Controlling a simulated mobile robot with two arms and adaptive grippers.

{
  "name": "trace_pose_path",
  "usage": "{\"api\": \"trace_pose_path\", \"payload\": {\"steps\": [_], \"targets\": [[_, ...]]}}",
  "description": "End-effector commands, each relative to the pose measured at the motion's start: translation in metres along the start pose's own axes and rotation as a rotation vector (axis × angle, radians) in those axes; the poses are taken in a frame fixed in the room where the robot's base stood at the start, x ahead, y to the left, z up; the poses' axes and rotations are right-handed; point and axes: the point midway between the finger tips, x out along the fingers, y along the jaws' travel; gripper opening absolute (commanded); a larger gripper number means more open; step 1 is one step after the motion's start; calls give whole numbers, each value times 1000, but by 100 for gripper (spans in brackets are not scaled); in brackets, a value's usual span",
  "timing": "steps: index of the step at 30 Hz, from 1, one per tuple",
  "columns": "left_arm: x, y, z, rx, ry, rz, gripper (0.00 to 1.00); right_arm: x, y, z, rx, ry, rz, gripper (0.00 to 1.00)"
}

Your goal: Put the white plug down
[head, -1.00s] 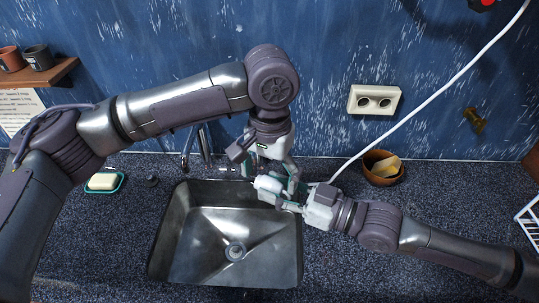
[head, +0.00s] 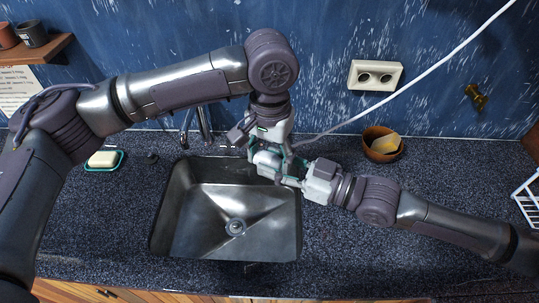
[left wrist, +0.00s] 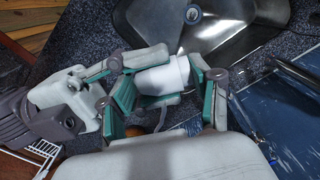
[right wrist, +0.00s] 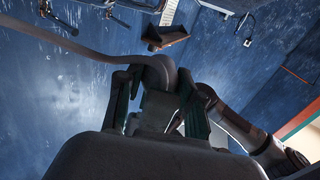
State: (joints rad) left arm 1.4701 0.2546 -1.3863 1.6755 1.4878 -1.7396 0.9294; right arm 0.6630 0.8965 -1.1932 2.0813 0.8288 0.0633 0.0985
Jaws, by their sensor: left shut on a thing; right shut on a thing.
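The white plug (head: 266,158) is in the air above the back right corner of the sink, between both grippers. My left gripper (head: 270,152) comes down on it from above and is shut on it. My right gripper (head: 286,172) reaches it from the right and is also shut on it. In the left wrist view, the plug (left wrist: 165,78) lies between the fingers. In the right wrist view, the plug (right wrist: 160,72) is dark, with its cable leading off left. The fingers hide parts of it.
The white cable (head: 430,77) runs to the upper right. The metal sink (head: 190,235) is below. A wall socket (head: 375,75), a brown bowl (head: 380,153) and a soap dish (head: 104,167) stand around. The counter right of the sink has free room at the front.

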Motion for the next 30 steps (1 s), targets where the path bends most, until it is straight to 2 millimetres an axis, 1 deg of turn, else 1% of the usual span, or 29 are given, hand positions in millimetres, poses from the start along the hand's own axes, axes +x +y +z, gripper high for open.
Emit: {"api": "trace_pose_path", "payload": {"steps": [1, 4, 5, 12, 16, 20, 30], "targets": [[0, -5, 0, -8, -2, -10, 68, -1, 1, 0, 0, -1, 2, 0], [0, -5, -1, -9, -1, -11, 84, -1, 1, 1, 0, -2, 2, 0], [0, -5, -1, -9, -1, -11, 87, -1, 1, 1, 0, -2, 2, 0], [0, -4, -1, -6, 0, -7, 87, -1, 0, 0, 0, -1, 1, 0], [-7, -3, -1, -5, 0, -6, 87, -1, 0, 0, 0, -1, 1, 0], [-24, -2, -1, -4, 3, -5, 87, 0, 0, 0, 0, 0, 1, 0], [-88, -1, -1, -4, 2, -5, 87, 0, 0, 0, 0, 0, 1, 0]]}}
